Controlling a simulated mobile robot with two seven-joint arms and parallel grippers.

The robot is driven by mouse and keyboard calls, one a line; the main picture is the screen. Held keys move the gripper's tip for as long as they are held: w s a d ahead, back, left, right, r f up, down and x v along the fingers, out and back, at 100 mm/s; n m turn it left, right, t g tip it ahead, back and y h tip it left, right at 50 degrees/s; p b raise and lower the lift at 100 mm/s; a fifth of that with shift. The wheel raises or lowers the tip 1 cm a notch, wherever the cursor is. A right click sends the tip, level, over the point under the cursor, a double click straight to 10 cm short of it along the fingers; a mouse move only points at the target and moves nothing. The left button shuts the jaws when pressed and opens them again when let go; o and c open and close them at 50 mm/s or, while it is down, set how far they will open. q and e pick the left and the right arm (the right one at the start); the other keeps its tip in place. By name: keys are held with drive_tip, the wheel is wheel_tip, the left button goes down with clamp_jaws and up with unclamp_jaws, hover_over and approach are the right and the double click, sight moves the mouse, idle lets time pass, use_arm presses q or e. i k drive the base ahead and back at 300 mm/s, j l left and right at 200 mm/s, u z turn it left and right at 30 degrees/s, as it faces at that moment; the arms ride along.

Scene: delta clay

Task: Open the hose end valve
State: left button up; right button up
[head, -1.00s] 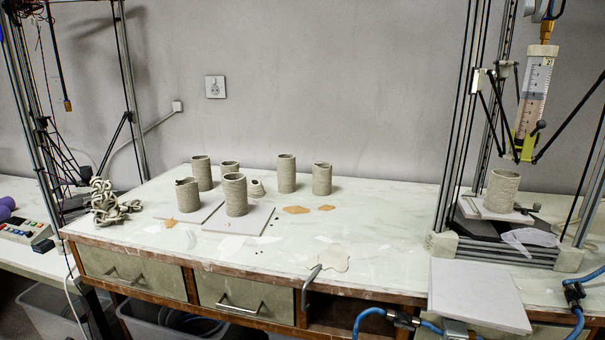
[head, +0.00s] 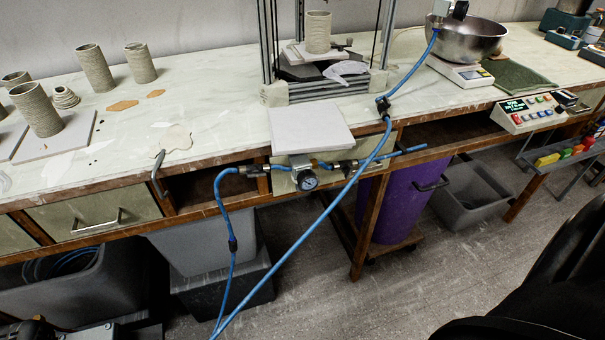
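A blue hose (head: 328,212) runs from the metal bowl down across the table front to the floor. It carries a dark inline fitting (head: 383,105) near the table edge. A pressure gauge (head: 307,180) with metal fittings hangs on the table front. A metal fitting (head: 348,168) sits right of it, and another fitting (head: 250,170) sits left of it. A second blue hose drops from the left one, with a dark inline piece (head: 233,244) on it. I cannot tell which is the hose end valve or how its handle stands. No gripper fingers are recognisable.
A white board (head: 312,128) overhangs the table edge above the gauge. A purple bin (head: 395,205) and grey crates (head: 205,248) stand below. A control box (head: 528,112) is at the right table edge. Large dark shapes fill the bottom right corner. Open floor lies in the lower middle.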

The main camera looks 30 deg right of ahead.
sight(347, 171)
drive_tip(key=z, duration=1.35)
